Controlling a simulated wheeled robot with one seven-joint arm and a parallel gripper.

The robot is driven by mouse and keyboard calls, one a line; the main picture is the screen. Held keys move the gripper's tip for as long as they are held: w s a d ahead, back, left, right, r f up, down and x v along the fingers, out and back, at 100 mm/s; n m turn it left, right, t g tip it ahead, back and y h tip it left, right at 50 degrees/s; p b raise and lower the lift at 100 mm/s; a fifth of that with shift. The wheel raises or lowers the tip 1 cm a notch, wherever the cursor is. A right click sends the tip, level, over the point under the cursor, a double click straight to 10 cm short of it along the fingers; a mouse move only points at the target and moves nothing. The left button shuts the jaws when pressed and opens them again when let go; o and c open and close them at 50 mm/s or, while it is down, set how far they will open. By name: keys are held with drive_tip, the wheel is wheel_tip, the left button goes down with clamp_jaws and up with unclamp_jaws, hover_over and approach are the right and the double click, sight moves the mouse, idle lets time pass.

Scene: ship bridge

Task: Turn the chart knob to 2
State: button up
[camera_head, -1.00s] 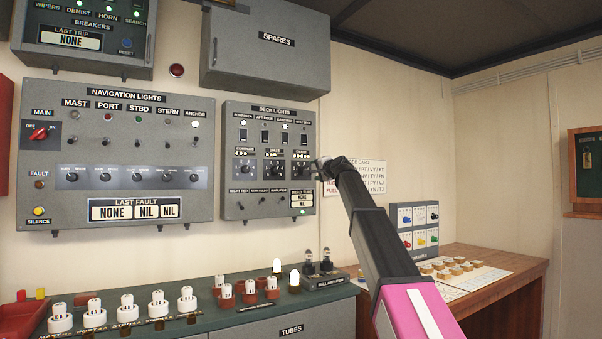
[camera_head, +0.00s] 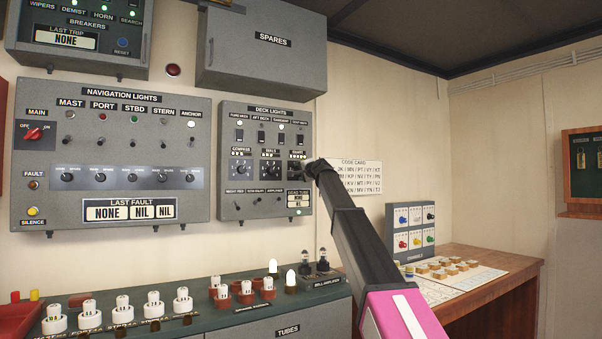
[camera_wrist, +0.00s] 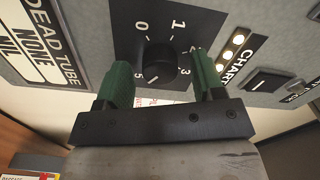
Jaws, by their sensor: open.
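The chart knob (camera_wrist: 155,64) is a round black knob on a dark plate in the wrist view, with numerals around it. Its white mark lies low on the knob, near the 5; the exact setting is hard to read. My gripper (camera_wrist: 160,68) is open, with one green finger on each side of the knob and visible gaps between. In the head view my gripper (camera_head: 309,168) is at the right edge of the deck lights panel (camera_head: 228,150) and hides part of the knob.
The CHART label (camera_wrist: 221,66) and several lit lamps sit beside the knob. A switch (camera_wrist: 265,82) and the dead tube display (camera_wrist: 35,40) are close by. The code card (camera_head: 361,176) hangs on the wall at right. Tubes stand on the counter (camera_head: 205,308) below.

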drive_tip(key=c, duration=0.9)
drive_tip(key=shift+n, duration=14.8)
